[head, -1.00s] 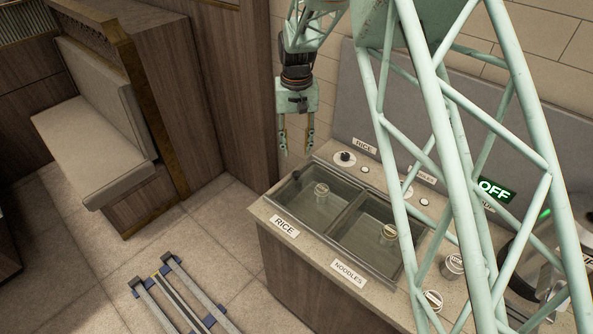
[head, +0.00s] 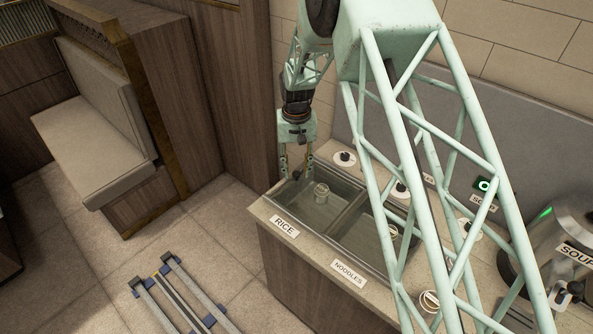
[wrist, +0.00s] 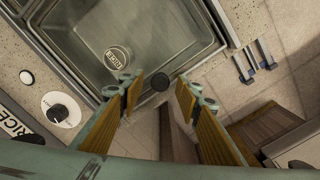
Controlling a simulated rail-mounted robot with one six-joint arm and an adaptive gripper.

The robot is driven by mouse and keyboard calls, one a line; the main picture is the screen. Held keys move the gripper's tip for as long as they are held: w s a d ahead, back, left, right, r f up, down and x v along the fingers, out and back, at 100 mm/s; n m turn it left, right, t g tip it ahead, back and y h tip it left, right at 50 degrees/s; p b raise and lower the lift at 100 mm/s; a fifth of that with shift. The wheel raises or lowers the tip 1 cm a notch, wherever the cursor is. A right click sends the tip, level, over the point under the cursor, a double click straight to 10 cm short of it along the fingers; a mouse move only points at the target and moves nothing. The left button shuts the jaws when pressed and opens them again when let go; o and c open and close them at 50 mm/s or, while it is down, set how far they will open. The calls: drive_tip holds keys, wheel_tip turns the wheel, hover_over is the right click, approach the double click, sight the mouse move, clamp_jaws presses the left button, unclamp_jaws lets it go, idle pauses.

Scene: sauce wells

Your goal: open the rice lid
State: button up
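The rice well's lid (head: 298,201) is a clear, greyish pane that looks closed over the left well, with the RICE label (head: 285,226) on the counter front.
The noodles well (head: 350,235) is right of the rice well, partly behind my arm. A control dial (head: 345,158) stands behind the rice well. A soup pot (head: 570,250) is at the right. Open floor (head: 225,220) lies left of the counter.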

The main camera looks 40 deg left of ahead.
drive_tip(key=shift+f, duration=0.15)
drive_tip(key=shift+c, duration=0.7)
clamp_jaws()
